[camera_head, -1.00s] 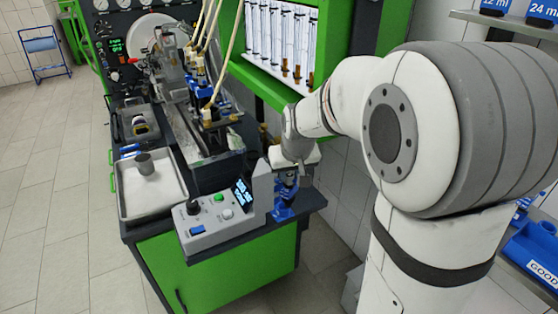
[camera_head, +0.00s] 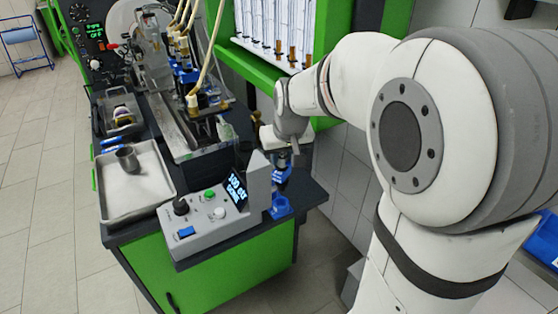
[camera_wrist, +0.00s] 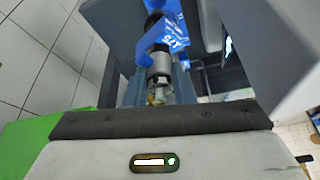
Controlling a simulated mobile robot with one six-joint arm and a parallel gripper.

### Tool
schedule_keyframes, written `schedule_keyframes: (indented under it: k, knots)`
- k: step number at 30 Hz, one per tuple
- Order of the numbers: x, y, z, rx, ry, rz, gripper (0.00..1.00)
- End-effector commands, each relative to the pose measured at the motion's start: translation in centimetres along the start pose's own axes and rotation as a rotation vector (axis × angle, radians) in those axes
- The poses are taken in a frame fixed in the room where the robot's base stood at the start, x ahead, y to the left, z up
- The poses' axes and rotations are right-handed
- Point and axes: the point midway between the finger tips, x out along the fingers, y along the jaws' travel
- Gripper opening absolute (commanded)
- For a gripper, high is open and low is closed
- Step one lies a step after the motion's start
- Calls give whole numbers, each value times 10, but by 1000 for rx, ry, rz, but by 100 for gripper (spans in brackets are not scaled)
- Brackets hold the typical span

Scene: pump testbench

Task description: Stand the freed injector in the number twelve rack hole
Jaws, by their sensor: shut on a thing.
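The injector (camera_wrist: 160,72), a silvery metal body with a brassy lower end, shows in the wrist view between the jaws of my gripper (camera_head: 282,153). My gripper is shut on it. In the head view the gripper is at the right end of the bench, above a blue holder (camera_head: 281,206); the injector is mostly hidden there. In the wrist view blue holder parts (camera_wrist: 165,38) lie close around the injector's far end; I cannot tell whether they touch it. The rack and its number twelve hole cannot be made out in either view.
A grey control box (camera_head: 212,218) with a lit display stands just left of the holder. A metal tray (camera_head: 137,187) with a small grey cup (camera_head: 127,159) lies further left. A blue bin (camera_head: 545,250) is partly in view at right.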

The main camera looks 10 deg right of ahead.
Motion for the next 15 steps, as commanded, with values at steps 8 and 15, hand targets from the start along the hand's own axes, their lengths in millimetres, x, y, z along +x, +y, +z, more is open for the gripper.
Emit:
schedule_keyframes:
  k: [8,15]
  knots:
    - [12,0,6,-1,2,-1,0]
    - [18,-1,8,-2,2,-1,0]
